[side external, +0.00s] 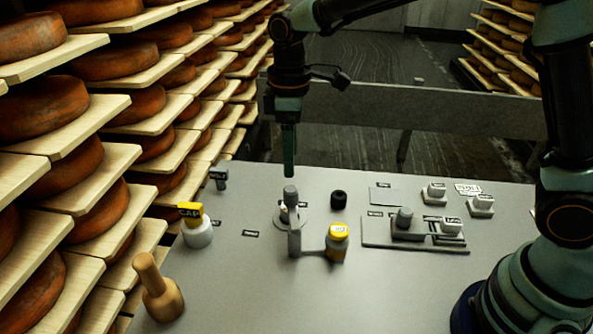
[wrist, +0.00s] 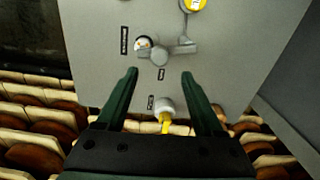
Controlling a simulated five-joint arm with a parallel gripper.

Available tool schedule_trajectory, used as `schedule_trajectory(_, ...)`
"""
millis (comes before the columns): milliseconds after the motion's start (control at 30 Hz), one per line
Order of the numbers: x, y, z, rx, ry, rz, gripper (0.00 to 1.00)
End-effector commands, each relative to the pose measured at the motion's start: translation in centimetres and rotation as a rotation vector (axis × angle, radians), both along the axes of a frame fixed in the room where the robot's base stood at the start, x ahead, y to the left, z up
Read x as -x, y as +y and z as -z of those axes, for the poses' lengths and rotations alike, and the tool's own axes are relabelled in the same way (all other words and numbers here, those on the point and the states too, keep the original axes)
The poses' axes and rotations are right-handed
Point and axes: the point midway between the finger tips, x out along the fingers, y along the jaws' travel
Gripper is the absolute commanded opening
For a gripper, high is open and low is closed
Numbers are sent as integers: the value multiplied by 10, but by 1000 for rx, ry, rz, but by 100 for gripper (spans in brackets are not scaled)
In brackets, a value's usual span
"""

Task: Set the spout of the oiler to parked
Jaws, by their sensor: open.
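What I take for the oiler is a grey upright post (side external: 294,237) with a side arm running right to a yellow-topped container (side external: 337,243). In the wrist view the grey post (wrist: 158,56) has its arm reaching up and right to the yellow top (wrist: 194,5). I cannot tell for certain which part is the spout, and the small labels beside it are too small to read. My gripper (side external: 289,172) is pointing down above the post, apart from it. In the wrist view my gripper (wrist: 159,74) has its two fingers wide apart with nothing between the tips.
A white cup with a yellow block marked CAP (side external: 197,228) stands left. A wooden peg (side external: 158,288) is at the front left, a black knob (side external: 339,200) behind the yellow top. A grey slide plate (side external: 415,240) and small labelled blocks (side external: 481,206) are right. Cheese shelves (side external: 95,190) border the left.

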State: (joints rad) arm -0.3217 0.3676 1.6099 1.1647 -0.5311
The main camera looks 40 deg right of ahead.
Motion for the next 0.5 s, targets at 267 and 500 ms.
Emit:
schedule_trajectory(267, 1, -1, 55, 2, 6, 2, 69)
schedule_trajectory(500, 0, -1, 84, 1, 2, 2, 69)
